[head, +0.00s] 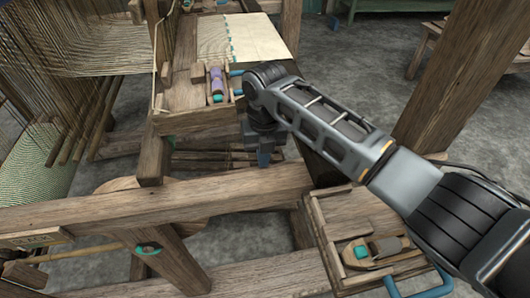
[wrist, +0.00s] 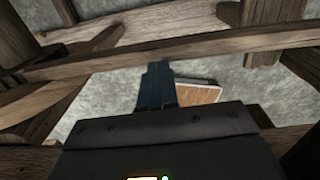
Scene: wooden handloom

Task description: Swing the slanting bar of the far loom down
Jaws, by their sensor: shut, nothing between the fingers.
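I cannot tell which timber is the far loom's slanting bar. My arm hides part of the loom's right side.
A wooden box (head: 335,235) with a shuttle (head: 370,250) sits at the lower right. Another tray (head: 190,95) holds a purple bobbin (head: 216,80). Warp threads (head: 100,45) hang at the left. A thick post (head: 450,75) stands at the right.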

